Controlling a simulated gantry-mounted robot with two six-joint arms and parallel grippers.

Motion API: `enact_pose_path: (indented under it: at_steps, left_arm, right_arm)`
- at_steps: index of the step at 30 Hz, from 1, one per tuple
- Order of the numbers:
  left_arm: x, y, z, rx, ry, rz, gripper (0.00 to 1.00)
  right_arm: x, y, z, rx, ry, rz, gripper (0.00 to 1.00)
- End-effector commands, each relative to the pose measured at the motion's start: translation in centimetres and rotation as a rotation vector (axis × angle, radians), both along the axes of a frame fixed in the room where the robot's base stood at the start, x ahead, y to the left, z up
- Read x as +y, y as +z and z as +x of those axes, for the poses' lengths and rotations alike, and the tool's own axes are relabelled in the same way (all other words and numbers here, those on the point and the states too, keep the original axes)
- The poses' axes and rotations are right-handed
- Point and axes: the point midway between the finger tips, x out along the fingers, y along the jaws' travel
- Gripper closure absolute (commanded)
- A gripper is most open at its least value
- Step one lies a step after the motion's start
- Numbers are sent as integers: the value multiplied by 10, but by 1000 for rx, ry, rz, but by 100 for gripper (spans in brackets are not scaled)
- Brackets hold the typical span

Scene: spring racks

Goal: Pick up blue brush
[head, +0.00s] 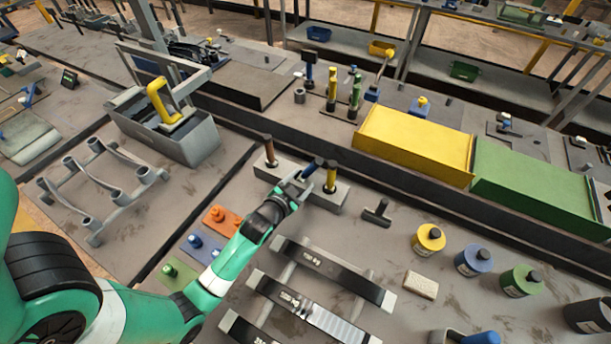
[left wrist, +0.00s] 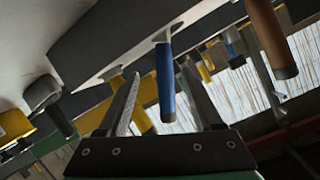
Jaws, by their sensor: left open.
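The blue brush (head: 310,169) stands in a grey holder block (head: 327,204), between a brown-handled brush (head: 269,150) and a yellow-handled brush (head: 331,177). My left gripper (head: 299,182) is open at the holder, close to the blue handle, and hides part of the block. In the left wrist view, the blue handle (left wrist: 165,82) shows between the two fingers of the gripper (left wrist: 161,72). Whether the fingers touch it I cannot tell. The yellow handle (left wrist: 141,112) is partly behind one finger; the brown handle (left wrist: 272,38) is off to the right. My right gripper is not in view.
A black-headed tool (head: 377,212) lies right of the holder. Yellow, blue and green cans (head: 428,238) stand further right. A grey bin with a yellow handle (head: 160,103) is behind left. A raised ledge runs behind the holder.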

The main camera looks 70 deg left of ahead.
Motion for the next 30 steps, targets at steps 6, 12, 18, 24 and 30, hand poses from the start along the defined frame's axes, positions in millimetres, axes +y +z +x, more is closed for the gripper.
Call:
enact_pose_path:
  at_steps: [6, 12, 18, 24, 30]
  left_arm:
    - [13, -5, 11, -2, 2, 1, 33]
    - [33, -14, 34, -1, 0, 1, 33]
    - [35, -14, 36, -1, 0, 0, 33]
    - [35, -14, 36, -1, 0, 0, 58]
    - [35, -14, 36, -1, 0, 0, 94]
  right_arm:
    - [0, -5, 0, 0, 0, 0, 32]
    - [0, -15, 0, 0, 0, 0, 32]
    - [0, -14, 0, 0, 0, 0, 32]
    - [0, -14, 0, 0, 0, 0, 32]
    - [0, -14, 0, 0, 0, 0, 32]
